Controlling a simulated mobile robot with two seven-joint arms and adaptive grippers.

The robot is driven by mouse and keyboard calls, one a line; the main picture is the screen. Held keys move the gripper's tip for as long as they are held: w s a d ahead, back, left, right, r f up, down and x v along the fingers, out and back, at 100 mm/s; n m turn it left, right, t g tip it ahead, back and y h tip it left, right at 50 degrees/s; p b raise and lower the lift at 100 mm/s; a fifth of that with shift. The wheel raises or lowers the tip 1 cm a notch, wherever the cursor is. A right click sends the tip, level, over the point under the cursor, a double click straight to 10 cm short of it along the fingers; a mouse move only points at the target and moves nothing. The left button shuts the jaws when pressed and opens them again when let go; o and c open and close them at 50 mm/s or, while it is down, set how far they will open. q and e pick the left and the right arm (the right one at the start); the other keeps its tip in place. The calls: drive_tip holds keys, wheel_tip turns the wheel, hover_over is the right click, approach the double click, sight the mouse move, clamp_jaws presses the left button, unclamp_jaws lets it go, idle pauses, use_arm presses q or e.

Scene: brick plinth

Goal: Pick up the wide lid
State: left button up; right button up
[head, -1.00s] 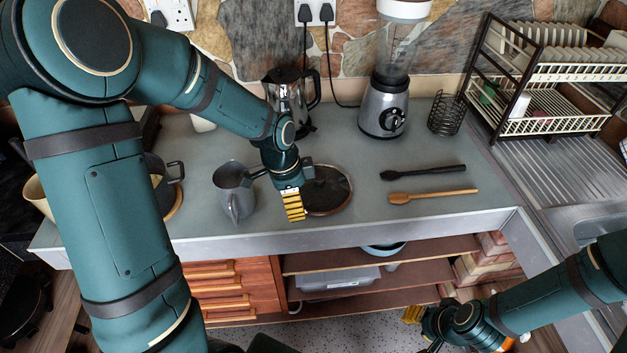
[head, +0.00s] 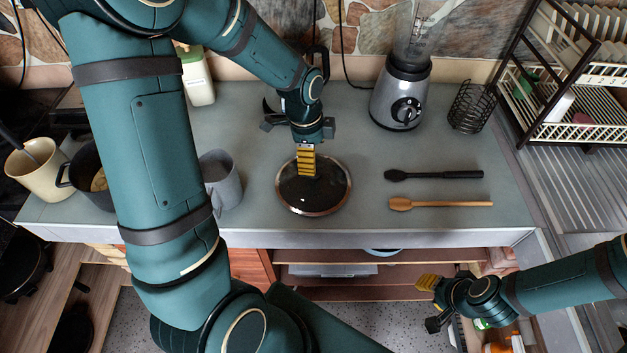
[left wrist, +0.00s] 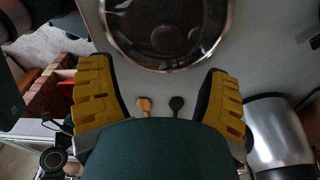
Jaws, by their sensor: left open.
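The wide lid (head: 330,192) is round and dark with a shiny metal rim. It lies flat on the grey counter, left of two utensils. In the left wrist view the lid (left wrist: 215,22) fills the top middle, cut off by the frame. My left gripper (head: 306,172) hangs over the back part of the lid and hides some of it. Its yellow fingertips are spread wide in the left wrist view (left wrist: 160,92), with nothing between them. I cannot tell its exact height above the lid. My right gripper (head: 430,302) is open and empty, low in front of the counter.
A grey jug (head: 222,182) stands close left of the lid. A black spoon (head: 440,175) and a wooden spoon (head: 445,204) lie to the right. A blender (head: 400,98), a wire holder (head: 468,108) and a dish rack (head: 575,132) stand behind. The counter's front edge is near the lid.

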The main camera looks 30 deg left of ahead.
sight(313, 178)
use_arm(q)
drive_tip(key=f, duration=0.2)
drive_tip(key=shift+w+d+f, duration=0.15)
drive_tip(key=shift+w+f, duration=0.1)
drive_tip(key=shift+f, duration=0.05)
drive_tip(key=shift+w+a+f, duration=0.1)
drive_tip(key=shift+a+f, duration=0.05)
drive_tip(key=shift+f, duration=1.25)
drive_tip(key=shift+a+f, duration=0.1)
drive_tip(key=shift+f, duration=1.3)
drive_tip(key=shift+c, duration=0.3)
clamp_jaws()
